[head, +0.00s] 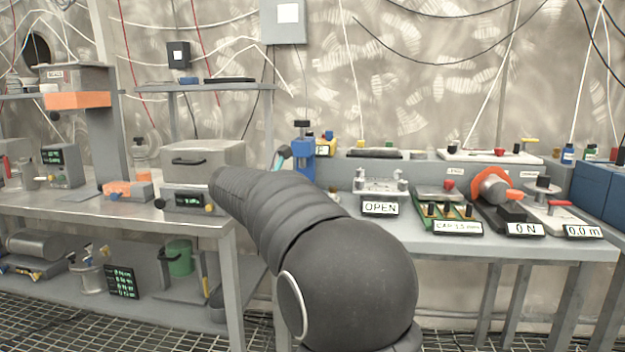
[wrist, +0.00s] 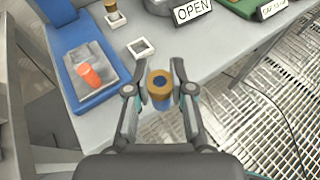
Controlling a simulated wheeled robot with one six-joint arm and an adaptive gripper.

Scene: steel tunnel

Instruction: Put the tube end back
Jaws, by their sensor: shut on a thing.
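In the wrist view my gripper (wrist: 160,92) is shut on a short round piece with a brass-coloured rim and a blue centre, which I take for the tube end (wrist: 158,79). It is held roughly upright between the two fingers, near the bench's front edge. A small white square holder (wrist: 141,48) lies just beyond it on the bench, apart from it, with a grey middle. A similar brass-topped piece (wrist: 114,16) stands at another white holder farther back. In the head view my arm hides the held piece and most of my gripper.
An OPEN sign (head: 380,208) stands before a silver fixture (head: 381,186). A blue upright device (head: 303,160) stands behind my arm. Open grating floor (wrist: 270,110) lies right of the bench.

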